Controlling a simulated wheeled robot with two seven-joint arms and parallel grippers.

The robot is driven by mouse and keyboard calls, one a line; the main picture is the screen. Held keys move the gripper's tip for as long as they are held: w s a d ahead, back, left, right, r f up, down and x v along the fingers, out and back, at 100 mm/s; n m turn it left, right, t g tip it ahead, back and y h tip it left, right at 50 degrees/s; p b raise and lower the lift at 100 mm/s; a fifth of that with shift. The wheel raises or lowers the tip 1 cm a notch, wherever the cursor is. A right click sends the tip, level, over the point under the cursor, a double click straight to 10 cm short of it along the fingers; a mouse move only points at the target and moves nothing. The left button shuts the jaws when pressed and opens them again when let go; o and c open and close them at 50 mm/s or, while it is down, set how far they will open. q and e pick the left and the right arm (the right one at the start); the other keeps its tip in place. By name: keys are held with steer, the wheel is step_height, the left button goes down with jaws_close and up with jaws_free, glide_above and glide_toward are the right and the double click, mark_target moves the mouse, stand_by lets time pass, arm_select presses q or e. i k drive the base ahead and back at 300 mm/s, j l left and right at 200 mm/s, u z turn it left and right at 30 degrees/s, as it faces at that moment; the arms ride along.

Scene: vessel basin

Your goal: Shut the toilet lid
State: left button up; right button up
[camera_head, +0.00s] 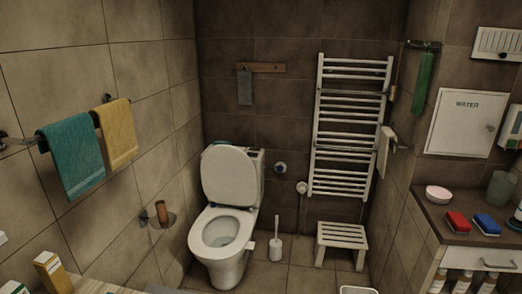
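The white toilet (223,250) stands at the back of the room, left of centre. Its lid (229,176) is raised and leans back near upright against the tank. The seat ring (203,232) is down on the bowl, and the bowl's inside shows. Neither of my grippers is in view.
A toilet brush (275,247) and a white slatted stool (341,240) stand right of the toilet. A paper holder (160,215) juts from the left wall. A counter (433,212) is at right. A surface with small boxes (50,272) is at lower left. Floor space in front of the toilet is partly visible.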

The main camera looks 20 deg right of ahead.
mark_target(228, 175)
steer(key=z, duration=0.6)
steer(key=i+l+z, duration=0.1)
steer(key=i+l, duration=0.75)
steer(key=l, duration=0.15)
steer(key=i+j, duration=0.1)
steer(key=i, duration=0.35)
steer(key=i+j+z, duration=0.1)
steer(key=i, duration=0.35)
steer(key=i+j, duration=0.15)
steer(key=i, duration=0.3)
steer(key=i+j+z, duration=0.15)
steer(key=i, duration=0.25)
steer(key=i+j, duration=0.2)
steer(key=i, duration=0.25)
